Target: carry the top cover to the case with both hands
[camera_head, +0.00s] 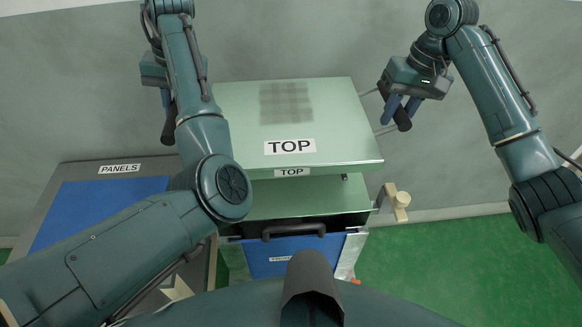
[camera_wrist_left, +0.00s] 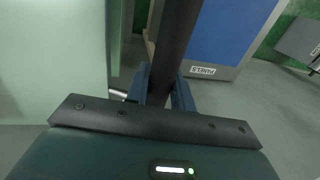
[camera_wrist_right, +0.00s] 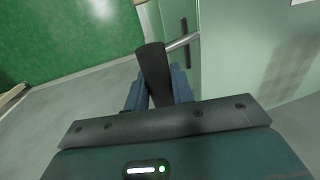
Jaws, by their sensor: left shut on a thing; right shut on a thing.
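My right gripper (camera_head: 401,108) is shut on the right grip (camera_wrist_right: 153,70), beside the cover. My left gripper (camera_wrist_left: 160,88) is shut on the left grip (camera_wrist_left: 178,40); in the head view my left arm partly hides it. The case (camera_head: 330,205) shows below and in front of the cover, with a pale green surface and dark front edge. The cover hides its rear, so I cannot tell whether they touch.
A black bar handle (camera_head: 293,230) and a blue panel (camera_head: 280,263) are at the case's front. A beige knob-like fixture (camera_head: 400,200) sticks out at its right. A grey PANELS station (camera_head: 75,180) with a blue top stands left. Green floor (camera_head: 450,265) is clear at right.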

